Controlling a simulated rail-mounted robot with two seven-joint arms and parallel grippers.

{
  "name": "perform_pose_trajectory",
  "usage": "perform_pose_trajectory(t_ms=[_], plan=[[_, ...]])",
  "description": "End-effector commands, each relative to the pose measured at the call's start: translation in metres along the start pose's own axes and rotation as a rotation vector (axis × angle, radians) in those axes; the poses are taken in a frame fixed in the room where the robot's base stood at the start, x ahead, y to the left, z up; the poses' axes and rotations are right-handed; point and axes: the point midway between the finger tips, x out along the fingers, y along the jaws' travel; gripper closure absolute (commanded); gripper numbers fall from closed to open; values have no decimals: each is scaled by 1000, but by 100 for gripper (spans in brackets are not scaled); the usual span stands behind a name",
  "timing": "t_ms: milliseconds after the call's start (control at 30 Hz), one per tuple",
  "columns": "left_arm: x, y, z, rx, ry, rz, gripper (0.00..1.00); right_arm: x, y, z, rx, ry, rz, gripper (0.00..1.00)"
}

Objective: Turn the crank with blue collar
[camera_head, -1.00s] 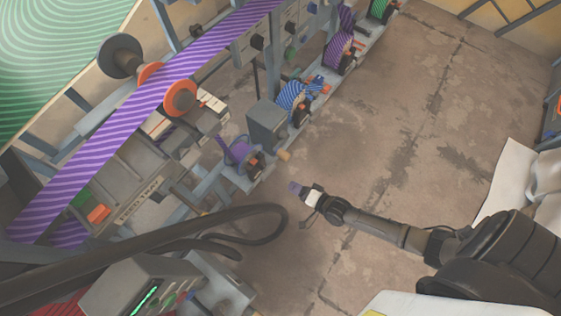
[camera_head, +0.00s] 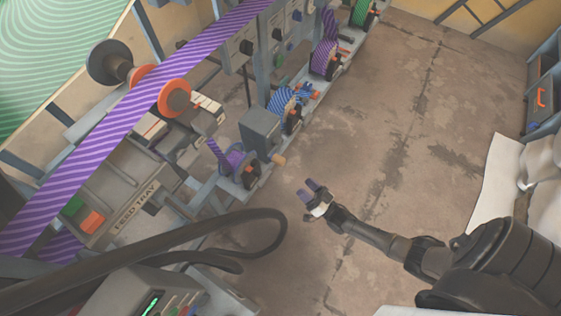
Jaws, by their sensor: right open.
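A wooden crank knob (camera_head: 279,159) sticks out beside a grey box (camera_head: 260,130) on the low rail of the machine. A blue-striped wheel (camera_head: 284,102) with blue parts (camera_head: 303,91) stands just beyond it. I cannot tell which of these carries the crank's blue collar; it is too small to make out. My right gripper (camera_head: 311,193) has purple fingertips, is open and empty, and hangs over the floor a little right of and nearer than the knob, apart from it. My left gripper is not in view.
A purple-striped wheel (camera_head: 322,57) and a green one (camera_head: 361,12) stand farther along the rail. A purple-striped web (camera_head: 130,110) runs over the machine at left. A thick black hose (camera_head: 275,225) loops near the front. The concrete floor (camera_head: 410,120) at right is clear.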

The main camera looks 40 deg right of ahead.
Motion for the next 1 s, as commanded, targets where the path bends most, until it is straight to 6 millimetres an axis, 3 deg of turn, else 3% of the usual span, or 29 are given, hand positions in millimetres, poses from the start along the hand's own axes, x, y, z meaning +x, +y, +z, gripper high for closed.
perform_pose_trajectory(t_ms=[233, 700, 1000], plan=[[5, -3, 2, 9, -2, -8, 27, 12, 1, -4, 4, 41, -15, 42], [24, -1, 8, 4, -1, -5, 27, 96, 0, -6, 4, 40, -15, 42], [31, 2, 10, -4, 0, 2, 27, 128, 0, -8, 4, 37, -13, 42]])
